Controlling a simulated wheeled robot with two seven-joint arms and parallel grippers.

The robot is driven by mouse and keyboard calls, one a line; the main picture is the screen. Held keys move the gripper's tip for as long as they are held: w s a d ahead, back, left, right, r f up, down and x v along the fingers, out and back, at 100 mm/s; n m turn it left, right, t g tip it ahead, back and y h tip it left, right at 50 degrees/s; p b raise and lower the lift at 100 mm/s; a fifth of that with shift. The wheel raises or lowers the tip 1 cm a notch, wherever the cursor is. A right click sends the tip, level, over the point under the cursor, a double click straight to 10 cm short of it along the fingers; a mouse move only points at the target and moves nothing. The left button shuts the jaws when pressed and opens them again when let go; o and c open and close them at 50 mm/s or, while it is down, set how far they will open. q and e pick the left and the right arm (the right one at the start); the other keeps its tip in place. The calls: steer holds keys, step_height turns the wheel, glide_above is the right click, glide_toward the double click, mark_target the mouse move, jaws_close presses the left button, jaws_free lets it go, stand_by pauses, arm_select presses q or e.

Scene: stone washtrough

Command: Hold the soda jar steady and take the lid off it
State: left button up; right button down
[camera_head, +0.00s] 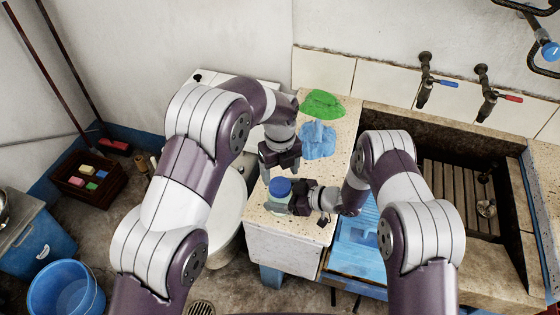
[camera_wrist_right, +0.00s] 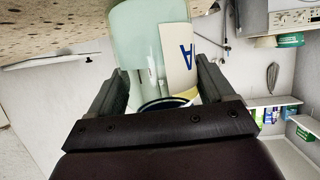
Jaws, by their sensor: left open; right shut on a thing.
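The soda jar (camera_head: 274,201) stands on the stone ledge near its left front end, with a blue lid (camera_head: 280,186) on top. In the right wrist view the jar (camera_wrist_right: 141,40) is pale green and see-through, with a cream label. My right gripper (camera_head: 292,200) is shut around the jar's body from the right; its fingers show on both sides of the jar in the wrist view (camera_wrist_right: 160,85). My left gripper (camera_head: 280,166) is open, pointing down just above and behind the lid. I cannot tell whether it touches the lid.
A green cloth (camera_head: 323,104) and a blue cloth (camera_head: 318,140) lie on the ledge (camera_head: 338,120) behind the grippers. The stone trough (camera_head: 460,165) is at the right, with two taps above it. A white drum-like container (camera_head: 228,215) stands left of the ledge.

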mark_target(280, 185)
arm_select(q)
step_height(280, 185, down, 5)
steer(key=shift+r, duration=0.2)
steer(key=c, duration=0.9)
steer(key=n, duration=0.4)
steer(key=shift+n, duration=0.4)
steer(key=n, duration=0.8)
steer(key=shift+n, duration=0.4)
steer(key=o, duration=1.2)
steer(key=shift+c, duration=0.2)
steer(key=shift+r, duration=0.15)
